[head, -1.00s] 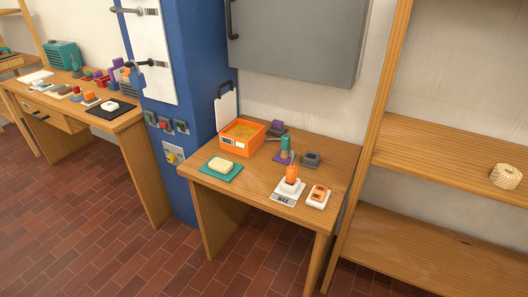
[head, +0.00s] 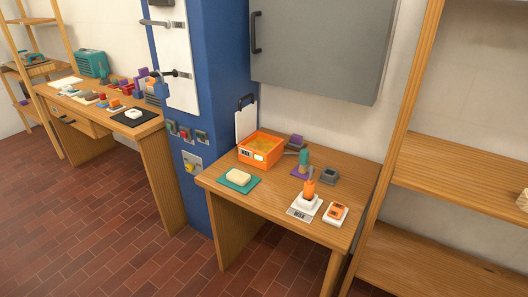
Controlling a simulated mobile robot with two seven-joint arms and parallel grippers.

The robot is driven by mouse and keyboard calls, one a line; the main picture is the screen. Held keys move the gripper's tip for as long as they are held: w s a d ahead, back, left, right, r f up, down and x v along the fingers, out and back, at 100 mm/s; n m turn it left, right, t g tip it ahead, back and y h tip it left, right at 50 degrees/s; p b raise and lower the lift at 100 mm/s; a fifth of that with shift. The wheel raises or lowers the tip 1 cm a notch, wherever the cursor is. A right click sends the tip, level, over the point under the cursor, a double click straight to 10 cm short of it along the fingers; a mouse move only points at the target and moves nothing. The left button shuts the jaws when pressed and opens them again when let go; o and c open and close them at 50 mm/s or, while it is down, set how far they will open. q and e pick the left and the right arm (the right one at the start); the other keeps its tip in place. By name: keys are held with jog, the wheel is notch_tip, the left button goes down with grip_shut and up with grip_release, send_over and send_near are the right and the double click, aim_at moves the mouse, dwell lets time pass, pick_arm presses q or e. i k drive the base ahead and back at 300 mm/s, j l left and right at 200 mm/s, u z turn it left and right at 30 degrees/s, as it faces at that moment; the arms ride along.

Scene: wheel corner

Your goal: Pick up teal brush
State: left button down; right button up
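A small upright item with a teal upper part (head: 304,157) stands on a purple pad (head: 297,172) on the small wooden table; it looks like the teal brush, but its bristles are too small to make out. An orange-topped item (head: 310,187) on a white base stands in front of it and partly overlaps its lower end. Neither of my grippers shows in the head view.
The table (head: 255,199) also holds an orange bin (head: 244,154), a teal mat (head: 232,185) with a cream block, a grey block (head: 328,175) and a white-and-orange device (head: 336,214). A blue column (head: 215,80) stands left, wooden shelves (head: 470,170) right, a grey cabinet (head: 320,50) above.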

aim_at(305, 153)
jog(key=i+j+z, duration=0.4)
jog(key=i+j, duration=0.75)
